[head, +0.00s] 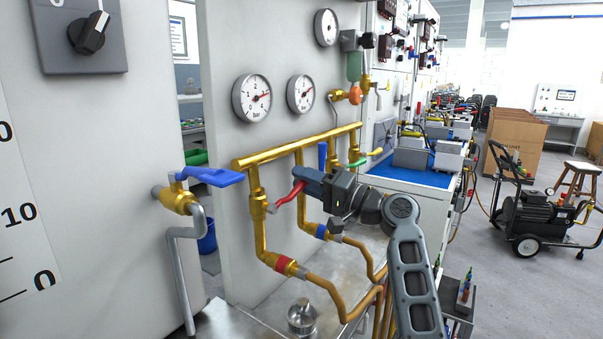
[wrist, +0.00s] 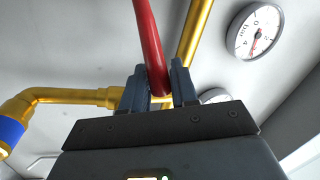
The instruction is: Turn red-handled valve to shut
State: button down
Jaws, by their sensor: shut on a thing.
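The red-handled valve sits on the front vertical brass pipe (head: 257,207) below the brass manifold. Its red handle (head: 286,198) slants up and to the right from the valve body to my gripper (head: 303,180). In the wrist view, the red handle (wrist: 151,45) passes between the two fingers of my gripper (wrist: 159,85), which is shut on it. The handle's end is partly hidden by the fingers in the head view. The valve body is not clearly seen in the wrist view.
A blue-handled valve (head: 210,176) stands at the left. The brass manifold (head: 300,147) runs above my gripper. Another blue handle (head: 322,156) and a green handle (head: 357,163) are close behind it. Pressure gauges (head: 251,97) are on the panel. Copper pipes (head: 325,288) run below.

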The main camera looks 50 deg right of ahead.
jog(key=shift+d+f+m+h+p, duration=0.2)
jog(key=shift+f+m+h, duration=0.1)
jog(key=shift+f+m, duration=0.9)
jog(key=shift+d+f+m+h+p, duration=0.1)
jog(key=shift+d+f+m+h, duration=0.15)
jog(key=shift+f+m, duration=0.95)
jog(key=shift+r+m, duration=0.35)
jog(key=shift+m, duration=0.15)
jog(key=c, duration=1)
grip_release()
jog(key=s+f+b, duration=0.1)
jog(key=s, duration=0.6)
jog(key=shift+s+f+b, duration=0.2)
jog(key=shift+s+b, duration=0.1)
jog(key=shift+b, duration=0.05)
